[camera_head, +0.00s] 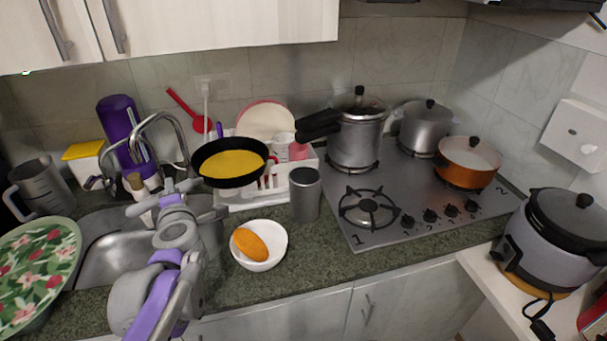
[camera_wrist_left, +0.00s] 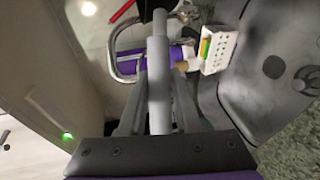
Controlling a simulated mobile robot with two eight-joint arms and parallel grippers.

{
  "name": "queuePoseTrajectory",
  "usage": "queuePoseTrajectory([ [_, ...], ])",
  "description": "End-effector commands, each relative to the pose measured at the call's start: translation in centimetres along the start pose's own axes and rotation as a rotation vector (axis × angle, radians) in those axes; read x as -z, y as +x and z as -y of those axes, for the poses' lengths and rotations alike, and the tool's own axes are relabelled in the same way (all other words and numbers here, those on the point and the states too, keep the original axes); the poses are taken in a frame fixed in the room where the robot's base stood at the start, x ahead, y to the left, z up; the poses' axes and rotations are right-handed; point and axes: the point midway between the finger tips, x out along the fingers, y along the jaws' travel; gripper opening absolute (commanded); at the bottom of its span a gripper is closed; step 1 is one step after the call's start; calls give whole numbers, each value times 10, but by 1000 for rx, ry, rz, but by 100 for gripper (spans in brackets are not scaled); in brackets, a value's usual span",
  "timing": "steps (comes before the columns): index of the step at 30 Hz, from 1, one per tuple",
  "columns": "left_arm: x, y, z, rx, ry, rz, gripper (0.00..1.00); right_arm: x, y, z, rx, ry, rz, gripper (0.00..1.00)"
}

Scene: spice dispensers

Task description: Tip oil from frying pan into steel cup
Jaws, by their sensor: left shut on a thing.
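The black frying pan (camera_head: 232,182) is held up in front of the dish rack, about level, with yellow oil (camera_head: 234,163) across its inside. My left gripper (camera_head: 178,188) is at the left side of the pan and shut on its handle. In the left wrist view the grey handle (camera_wrist_left: 159,85) runs between the fingers of my left gripper (camera_wrist_left: 158,100). The steel cup (camera_head: 305,198) stands upright on the counter, right of and below the pan; its inside is not clear to see. The pan is apart from the cup. My right gripper is not in view.
A white bowl (camera_head: 272,264) with an orange item stands left of the cup. The stove (camera_head: 400,235) with several pots is to the right. The dish rack (camera_head: 240,203) is behind; the faucet (camera_head: 160,118) and sink (camera_head: 110,265) are left. The counter in front of the cup is clear.

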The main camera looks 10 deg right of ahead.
Motion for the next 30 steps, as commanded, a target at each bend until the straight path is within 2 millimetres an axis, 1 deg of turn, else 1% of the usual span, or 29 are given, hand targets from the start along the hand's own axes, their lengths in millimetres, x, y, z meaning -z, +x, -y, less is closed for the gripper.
queuePoseTrajectory([
  [8, -4, -4, -6, -27, 19, -4, 0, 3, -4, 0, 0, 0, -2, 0],
  [19, -21, -17, -22, -115, 148, -33, 0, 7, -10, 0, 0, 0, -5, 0],
  [30, -27, -23, -29, -141, 188, -42, 0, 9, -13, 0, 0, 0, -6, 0],
])
